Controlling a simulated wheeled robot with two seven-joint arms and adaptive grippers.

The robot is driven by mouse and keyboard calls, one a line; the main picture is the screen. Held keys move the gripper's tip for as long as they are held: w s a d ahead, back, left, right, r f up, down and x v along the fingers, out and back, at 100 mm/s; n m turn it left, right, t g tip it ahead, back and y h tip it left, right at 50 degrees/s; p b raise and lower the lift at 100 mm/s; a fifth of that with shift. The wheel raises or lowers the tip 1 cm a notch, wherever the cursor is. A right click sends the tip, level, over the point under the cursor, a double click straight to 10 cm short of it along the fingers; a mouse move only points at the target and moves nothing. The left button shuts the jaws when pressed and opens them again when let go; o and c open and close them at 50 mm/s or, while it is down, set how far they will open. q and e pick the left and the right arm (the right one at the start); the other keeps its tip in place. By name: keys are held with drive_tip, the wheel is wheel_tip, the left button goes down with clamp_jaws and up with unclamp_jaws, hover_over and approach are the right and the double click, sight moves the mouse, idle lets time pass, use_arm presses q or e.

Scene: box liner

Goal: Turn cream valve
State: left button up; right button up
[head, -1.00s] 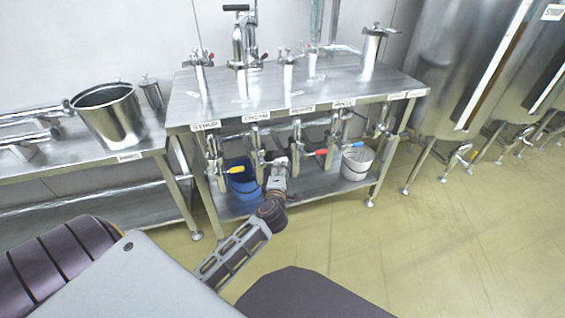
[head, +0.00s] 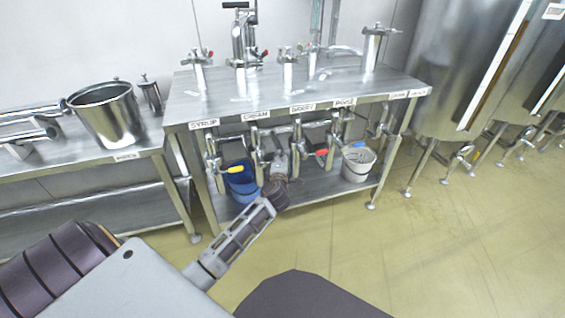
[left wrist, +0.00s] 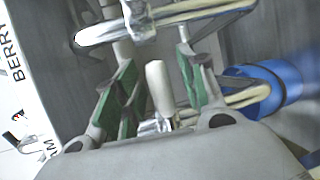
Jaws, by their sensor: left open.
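The CREAM label (head: 256,115) is on the front edge of the steel table, above a vertical steel pipe (head: 256,150). My left gripper (head: 280,160) is under the table edge, just right of that pipe; my wrist hides part of the area. In the left wrist view my left gripper (left wrist: 158,72) is open, with green pads on both fingers. A whitish valve handle (left wrist: 158,88) stands between the fingers, with a visible gap to the right finger. Whether it touches the left finger is unclear. This handle is hidden in the head view. My right gripper is not in view.
Neighbouring valves have a yellow handle (head: 236,169), a red handle (head: 322,152) and a blue handle (head: 359,144). A blue bucket (head: 240,185) and a white bucket (head: 357,166) stand on the lower shelf. Steel pipes crowd the gripper. The floor in front is clear.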

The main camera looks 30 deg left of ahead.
use_arm(q)
drive_tip(key=shift+w, duration=0.15)
drive_tip(key=shift+c, duration=0.3)
clamp_jaws()
